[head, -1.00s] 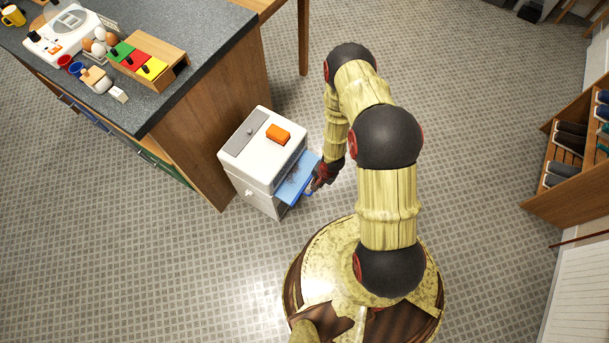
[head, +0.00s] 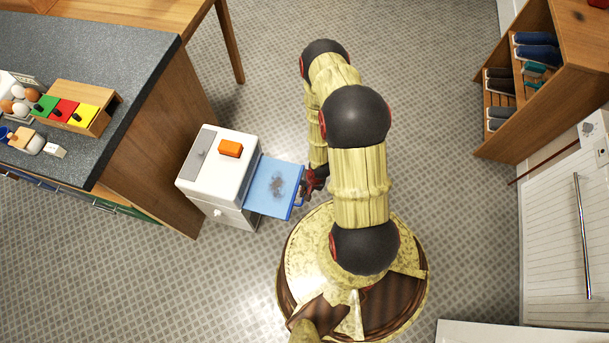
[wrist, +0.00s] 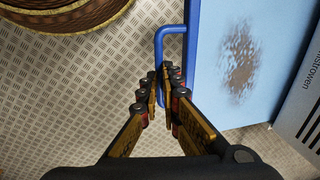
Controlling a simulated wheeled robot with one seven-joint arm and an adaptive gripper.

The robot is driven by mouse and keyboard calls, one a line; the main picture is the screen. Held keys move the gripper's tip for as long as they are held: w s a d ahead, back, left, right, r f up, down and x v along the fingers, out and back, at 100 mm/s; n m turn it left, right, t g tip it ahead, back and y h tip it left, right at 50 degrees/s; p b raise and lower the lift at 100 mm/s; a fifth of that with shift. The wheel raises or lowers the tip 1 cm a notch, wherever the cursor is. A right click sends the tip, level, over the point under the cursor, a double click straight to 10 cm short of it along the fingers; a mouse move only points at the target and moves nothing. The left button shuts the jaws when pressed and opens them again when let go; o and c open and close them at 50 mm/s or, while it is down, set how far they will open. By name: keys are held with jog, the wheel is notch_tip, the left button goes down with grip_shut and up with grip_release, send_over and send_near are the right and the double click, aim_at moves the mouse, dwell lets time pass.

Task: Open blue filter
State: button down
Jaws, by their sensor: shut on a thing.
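The blue filter (head: 272,187) is a flat light-blue drawer with a dark smudge on it. It sticks well out of the right side of a white box-shaped appliance (head: 222,178) on the floor. In the wrist view the filter (wrist: 213,95) fills the upper right, with its blue bar handle (wrist: 159,50) on its left edge. My gripper (wrist: 166,85) is shut on this handle, the fingers covering its lower part. In the head view my gripper (head: 314,180) is at the filter's outer end, partly hidden by my arm.
An orange block (head: 230,149) lies on top of the appliance. A dark-topped counter (head: 140,100) stands to its left, holding a wooden box with coloured fronts (head: 80,108). A wooden shelf (head: 540,110) stands at the right. Tiled floor is open between them.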

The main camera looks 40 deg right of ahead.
jog(key=c, duration=2.2)
grip_release()
jog(key=shift+s+d+f, duration=0.1)
jog(key=shift+s+f, duration=0.1)
jog(key=shift+s, duration=0.15)
jog(key=shift+o, duration=1.2)
jog(key=shift+w+r, duration=0.1)
jog(key=shift+w, duration=0.05)
jog(key=shift+r, duration=0.1)
notch_tip(320, 180, up, 12)
jog(key=s+d, duration=0.1)
jog(key=shift+s+d+f, duration=0.15)
jog(key=shift+s+f, duration=0.05)
jog(key=shift+s, duration=0.2)
